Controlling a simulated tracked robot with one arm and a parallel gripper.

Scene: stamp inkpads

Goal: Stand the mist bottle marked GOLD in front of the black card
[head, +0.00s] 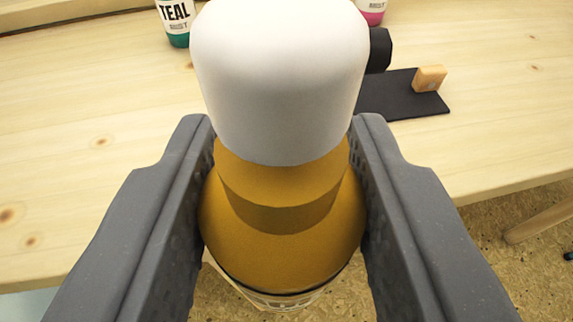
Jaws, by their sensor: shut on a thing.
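A bottle with a gold body (283,235) and a large white cap (280,80) fills the middle of the head view. My gripper (284,195) is shut on it, one dark grey finger on each side of the gold shoulder. The bottle's label is mostly hidden below the shoulder, so its word cannot be read. A flat black card (400,99) lies on the table behind the bottle to the right; its left part is hidden by the bottle.
An orange-tan block (429,78) sits on the card's right part. A black object (379,50) stands beside the card, partly hidden. A TEAL bottle (178,22) and a pink bottle (371,12) stand at the back. The wooden table (90,140) is clear at left; its front edge runs behind the held bottle.

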